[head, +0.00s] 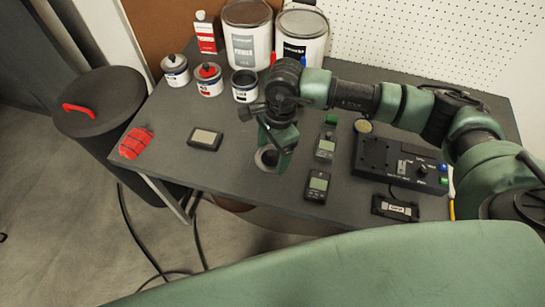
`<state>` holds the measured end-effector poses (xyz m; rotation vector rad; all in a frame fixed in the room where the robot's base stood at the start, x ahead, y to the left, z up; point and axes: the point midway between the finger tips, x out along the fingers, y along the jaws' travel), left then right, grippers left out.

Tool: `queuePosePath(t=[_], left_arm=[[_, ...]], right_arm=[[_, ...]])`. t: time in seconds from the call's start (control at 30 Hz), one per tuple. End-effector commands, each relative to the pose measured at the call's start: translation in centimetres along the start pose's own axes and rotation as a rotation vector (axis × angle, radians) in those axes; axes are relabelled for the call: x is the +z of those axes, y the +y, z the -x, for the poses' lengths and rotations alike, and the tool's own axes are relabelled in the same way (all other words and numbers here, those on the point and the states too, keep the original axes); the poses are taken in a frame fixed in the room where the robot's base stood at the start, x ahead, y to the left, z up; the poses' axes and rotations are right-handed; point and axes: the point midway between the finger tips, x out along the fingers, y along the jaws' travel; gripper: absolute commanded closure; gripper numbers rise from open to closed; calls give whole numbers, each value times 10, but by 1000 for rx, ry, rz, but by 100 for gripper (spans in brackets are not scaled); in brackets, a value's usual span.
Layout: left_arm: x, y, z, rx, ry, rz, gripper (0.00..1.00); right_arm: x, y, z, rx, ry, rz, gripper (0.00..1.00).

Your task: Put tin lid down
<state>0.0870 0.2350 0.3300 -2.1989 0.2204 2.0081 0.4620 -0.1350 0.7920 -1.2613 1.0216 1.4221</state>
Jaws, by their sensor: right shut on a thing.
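My right gripper (275,150) is over the middle of the grey table, pointing down, shut on a small round tin lid (263,160). The fingers hide part of the lid, and I cannot tell whether it touches the tabletop. A small tin (245,88) with a dark, open-looking top stands behind the gripper. To its left are a tin with a red knob on its lid (209,80) and a tin with a dark knob on its lid (175,71). My left gripper is not in view.
A red grenade-shaped object (136,143) and a flat box (205,139) lie left. Handheld meters (317,187) (325,149) and a black control box (385,157) are right.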

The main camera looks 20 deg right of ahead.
Motion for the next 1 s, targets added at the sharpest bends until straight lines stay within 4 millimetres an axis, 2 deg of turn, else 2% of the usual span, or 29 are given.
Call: queuePosePath(t=[0.23, 0.63, 0.67, 0.7, 1.0], left_arm=[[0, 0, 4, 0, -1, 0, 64], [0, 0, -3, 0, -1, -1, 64], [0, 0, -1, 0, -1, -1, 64], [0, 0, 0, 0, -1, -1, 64], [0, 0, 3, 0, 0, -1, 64]], right_arm=[[-4, 1, -34, 3, 0, -1, 60], [-5, 1, -41, 1, 1, -1, 60], [-5, 0, -39, 1, 1, -1, 13], [-5, 1, -39, 1, 1, -1, 2], [-5, 1, -36, 1, 1, -1, 0]])
